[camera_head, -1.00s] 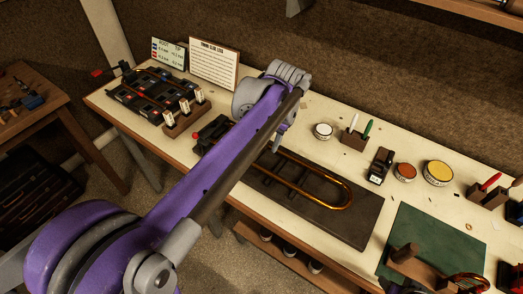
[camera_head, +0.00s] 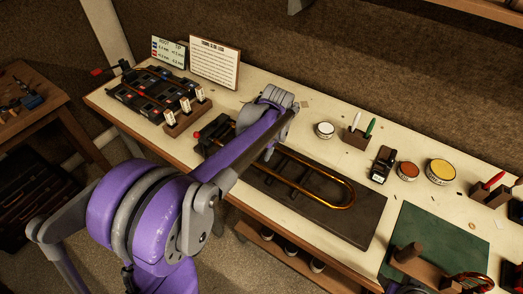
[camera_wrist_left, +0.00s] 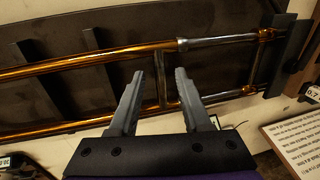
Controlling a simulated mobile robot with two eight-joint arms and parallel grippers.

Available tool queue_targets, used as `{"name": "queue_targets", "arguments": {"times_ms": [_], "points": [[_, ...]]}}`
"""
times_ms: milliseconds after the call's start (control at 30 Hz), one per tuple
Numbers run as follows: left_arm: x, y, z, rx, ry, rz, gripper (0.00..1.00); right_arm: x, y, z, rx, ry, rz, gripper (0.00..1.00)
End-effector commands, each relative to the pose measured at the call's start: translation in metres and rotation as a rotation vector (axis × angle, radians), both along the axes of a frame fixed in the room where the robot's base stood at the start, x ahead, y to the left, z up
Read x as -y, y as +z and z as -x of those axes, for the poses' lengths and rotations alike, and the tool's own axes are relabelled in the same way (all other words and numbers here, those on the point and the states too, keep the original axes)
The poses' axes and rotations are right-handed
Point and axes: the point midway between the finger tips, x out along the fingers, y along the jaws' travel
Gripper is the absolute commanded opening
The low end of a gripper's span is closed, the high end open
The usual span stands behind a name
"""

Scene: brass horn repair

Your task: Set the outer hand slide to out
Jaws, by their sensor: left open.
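The outer hand slide (camera_head: 346,192) is a long brass U-shaped tube lying on a dark mat (camera_head: 345,225) on the bench; its bend points right in the head view. My left arm hides its far left part. In the left wrist view, the brass tubes (camera_wrist_left: 85,62) run across the picture and meet silver tube sections (camera_wrist_left: 215,42) at right. A grey cross brace (camera_wrist_left: 161,82) joins the two tubes. My left gripper (camera_wrist_left: 160,74) is open, its fingers on either side of this brace in the picture; contact cannot be told. In the head view, the left gripper (camera_head: 268,152) is above the slide.
A parts tray (camera_head: 150,92), tagged wooden block (camera_head: 187,122) and sign board (camera_head: 215,62) stand at the left. Tins (camera_head: 440,170), a small dark device (camera_head: 382,164) and tool holders (camera_head: 355,138) line the back. A green mat (camera_head: 445,240) is at right.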

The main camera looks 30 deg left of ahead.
Motion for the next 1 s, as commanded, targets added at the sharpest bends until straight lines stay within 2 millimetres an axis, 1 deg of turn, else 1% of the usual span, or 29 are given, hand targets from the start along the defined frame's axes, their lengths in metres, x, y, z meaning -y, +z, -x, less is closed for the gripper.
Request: {"name": "queue_targets", "arguments": {"times_ms": [233, 500, 1000], "points": [[-0.0002, -0.0006, 0.0, 0.0, 0.0, 0.0, 0.48, 0.0, 0.0001, 0.0, 0.0, 0.0, 0.0, 0.5], [-0.0002, -0.0004, 0.0, 0.0, 0.0, 0.0, 0.0, 0.0, 0.0001, 0.0, 0.0, 0.0, 0.0, 0.5], [-0.0001, -0.0002, 0.0, 0.0, 0.0, 0.0, 0.0, 0.0, 0.0001, 0.0, 0.0, 0.0, 0.0, 0.5]]}}
